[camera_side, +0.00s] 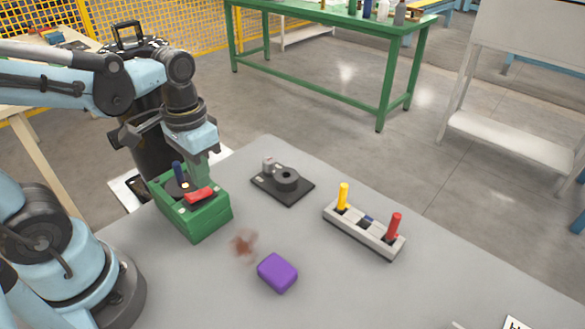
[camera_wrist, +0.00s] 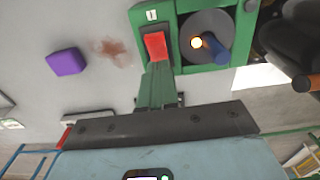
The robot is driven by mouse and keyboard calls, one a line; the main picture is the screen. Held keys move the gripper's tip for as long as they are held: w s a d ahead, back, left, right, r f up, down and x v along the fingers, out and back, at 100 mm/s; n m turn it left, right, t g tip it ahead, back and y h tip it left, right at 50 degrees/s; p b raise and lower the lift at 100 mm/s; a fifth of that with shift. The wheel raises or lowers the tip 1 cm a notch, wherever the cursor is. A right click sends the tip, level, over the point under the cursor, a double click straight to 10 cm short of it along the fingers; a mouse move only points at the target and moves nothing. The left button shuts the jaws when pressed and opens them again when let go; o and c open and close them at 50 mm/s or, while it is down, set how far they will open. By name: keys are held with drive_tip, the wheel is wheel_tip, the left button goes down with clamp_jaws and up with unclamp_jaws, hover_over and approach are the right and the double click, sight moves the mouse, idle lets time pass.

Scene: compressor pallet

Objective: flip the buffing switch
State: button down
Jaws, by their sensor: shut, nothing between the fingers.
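A green box (camera_side: 205,226) stands at the left of the grey table and carries a red rocker switch (camera_side: 199,195). The switch also shows in the wrist view (camera_wrist: 155,46), beside a small white label. Beside it on the box is a dark round disc (camera_wrist: 188,22) with a blue handle (camera_wrist: 214,48) and a glowing orange-white light (camera_wrist: 196,43). My gripper (camera_side: 203,178) is shut and empty, pointing down close to the red switch. In the wrist view its fingertips (camera_wrist: 157,68) are at the switch's near edge; I cannot tell whether they touch it.
A dark plate with a round part (camera_side: 286,181) lies right of the box. A grey block (camera_side: 366,236) holds a yellow peg (camera_side: 343,195) and a red peg (camera_side: 394,226). A purple block (camera_side: 277,272) and a brown smudge (camera_side: 243,242) are in front. The table's front right is mostly clear.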

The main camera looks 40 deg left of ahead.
sight(204, 191)
drive_tip(key=shift+r, duration=2.95)
